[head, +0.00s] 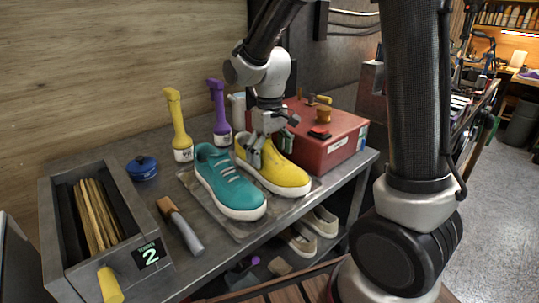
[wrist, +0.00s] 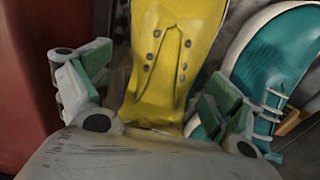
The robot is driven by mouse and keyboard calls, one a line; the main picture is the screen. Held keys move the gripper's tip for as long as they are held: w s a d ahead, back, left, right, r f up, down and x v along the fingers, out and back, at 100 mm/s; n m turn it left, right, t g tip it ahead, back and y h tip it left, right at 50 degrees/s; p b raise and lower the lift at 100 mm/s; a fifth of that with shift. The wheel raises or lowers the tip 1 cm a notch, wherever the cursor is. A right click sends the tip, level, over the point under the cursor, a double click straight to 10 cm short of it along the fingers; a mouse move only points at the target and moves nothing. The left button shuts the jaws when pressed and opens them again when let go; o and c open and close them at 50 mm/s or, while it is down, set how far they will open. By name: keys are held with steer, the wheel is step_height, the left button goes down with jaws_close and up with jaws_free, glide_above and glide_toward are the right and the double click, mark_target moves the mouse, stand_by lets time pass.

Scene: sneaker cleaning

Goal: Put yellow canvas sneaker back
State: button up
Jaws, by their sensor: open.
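The yellow canvas sneaker (head: 281,172) stands upright on a grey mat (head: 240,230) on the metal bench, to the right of a teal sneaker (head: 229,182). My gripper (head: 258,155) is at the heel end of the yellow sneaker, its fingers low by the opening. In the wrist view, my gripper (wrist: 150,105) has its green-padded fingers spread wide, with the yellow sneaker (wrist: 170,55) between and beyond them. The teal sneaker (wrist: 270,60) is just past the right finger. The heel of the yellow sneaker is partly hidden by my gripper.
A red box (head: 328,137) with small items on top stands close behind the yellow sneaker. A brush (head: 181,225), blue pot (head: 143,168) and grey bin (head: 58,232) lie left. Pale shoes (head: 300,240) sit on the lower shelf.

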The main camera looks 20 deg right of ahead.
mark_target(271, 149)
step_height(271, 149, up, 11)
steer(key=shift+r, duration=0.45)
steer(key=s+d+r+m+t, duration=0.1)
steer(key=s+d+m+t, duration=0.1)
steer(key=s+d, duration=0.5)
steer(key=s+d+r+m+t, duration=0.1)
steer(key=s+d+m+t, duration=0.1)
steer(key=s+d, duration=0.5)
steer(key=s, duration=0.6)
steer(key=shift+m, duration=0.3)
